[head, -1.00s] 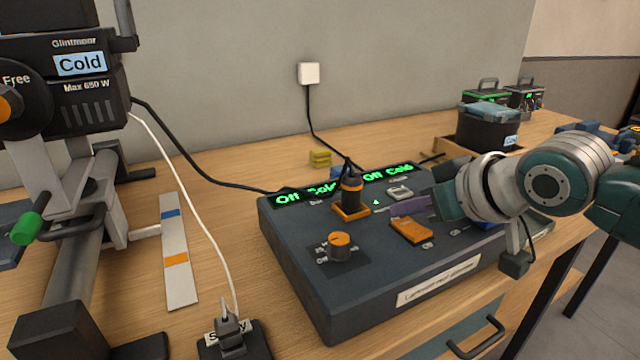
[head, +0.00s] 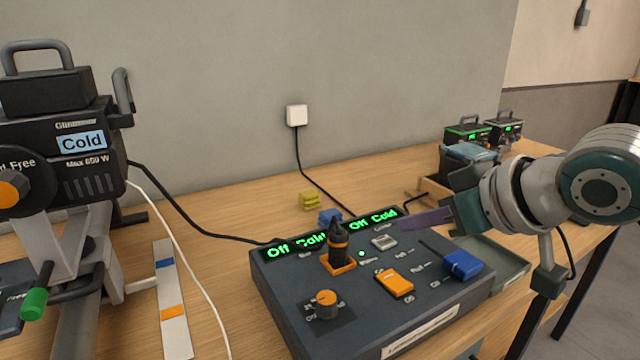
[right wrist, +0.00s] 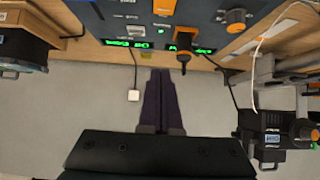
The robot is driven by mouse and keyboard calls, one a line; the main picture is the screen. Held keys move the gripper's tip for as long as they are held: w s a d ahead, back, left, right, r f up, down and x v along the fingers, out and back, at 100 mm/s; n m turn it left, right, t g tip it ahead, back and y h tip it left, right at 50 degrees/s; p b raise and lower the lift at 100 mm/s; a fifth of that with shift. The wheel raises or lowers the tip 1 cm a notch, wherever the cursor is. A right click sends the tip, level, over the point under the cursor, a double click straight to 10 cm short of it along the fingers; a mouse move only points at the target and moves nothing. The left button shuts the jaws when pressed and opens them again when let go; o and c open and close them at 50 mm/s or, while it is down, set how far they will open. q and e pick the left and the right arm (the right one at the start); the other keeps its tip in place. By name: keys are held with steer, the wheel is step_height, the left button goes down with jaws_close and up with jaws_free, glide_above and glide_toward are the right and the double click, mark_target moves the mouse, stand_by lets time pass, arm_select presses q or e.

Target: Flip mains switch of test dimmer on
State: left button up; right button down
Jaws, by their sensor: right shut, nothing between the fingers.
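The test dimmer appears to be the dark sloped box (head: 285,290) on the bench. Its two green displays (head: 335,232) both read "Off Cold". An orange rocker switch (head: 394,282) sits on its top face with small labels around it, including what looks like "Off"; its tilt is hard to tell. A small lit lamp (head: 361,253) is behind it. My right gripper (head: 408,222), with purple fingers, is shut and empty above the box's back right part, apart from the switch. In the right wrist view its fingers (right wrist: 161,75) are together. My left gripper is out of view.
An orange knob (head: 326,304), a black plug-like piece in an orange base (head: 338,248), a grey switch (head: 384,242) and a blue part (head: 462,264) crowd the panel. A lamp marked "Cold" (head: 82,142) stands left. A wall socket (head: 297,115) has a cable running down.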

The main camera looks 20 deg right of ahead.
steer(key=shift+w+r+v, duration=0.1)
steer(key=shift+r+v, duration=0.05)
steer(key=shift+v, duration=0.55)
steer(key=shift+w+r+v, duration=0.1)
steer(key=shift+r+v, duration=0.05)
steer(key=shift+v, duration=0.55)
